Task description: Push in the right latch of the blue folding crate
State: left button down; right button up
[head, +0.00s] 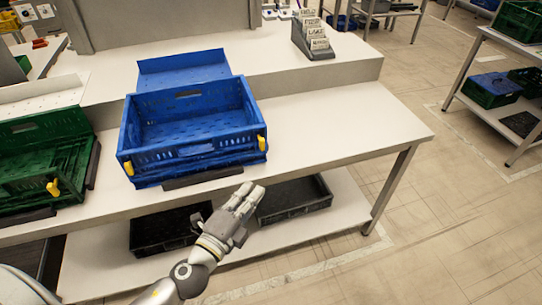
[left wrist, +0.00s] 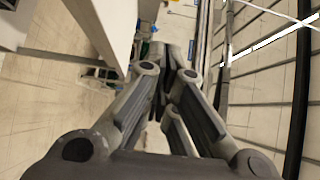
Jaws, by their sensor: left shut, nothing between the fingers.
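The blue folding crate (head: 190,152) stands unfolded on the white table, and I see into its empty inside. Its right latch (head: 262,143) is a yellow tab at the right end of the front wall. A matching yellow left latch (head: 128,168) sits at the left end. My left gripper (head: 250,190) is shut and empty. In the picture it is below the right latch and apart from it, in front of the table edge. The left wrist view shows its closed fingers (left wrist: 168,75) but no crate. My right gripper is in neither view.
A green crate (head: 20,190) with a yellow latch stands left of the blue crate. Black trays (head: 295,200) lie on the lower shelf. A card holder (head: 313,42) stands on the raised back ledge. The white tabletop (head: 350,125) right of the crate is clear.

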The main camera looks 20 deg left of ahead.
aim_at(264, 146)
pick_arm(q)
jog(key=a+p+x, duration=0.2)
jog(key=p+x, duration=0.1)
jog(key=x, duration=0.9)
jog(key=shift+w+a, duration=0.3)
jog(key=shift+a, duration=0.2)
jog(key=shift+w+a+b, duration=0.3)
jog(key=shift+w+a, duration=0.45)
jog(key=shift+w, duration=0.35)
jog(key=shift+r, duration=0.1)
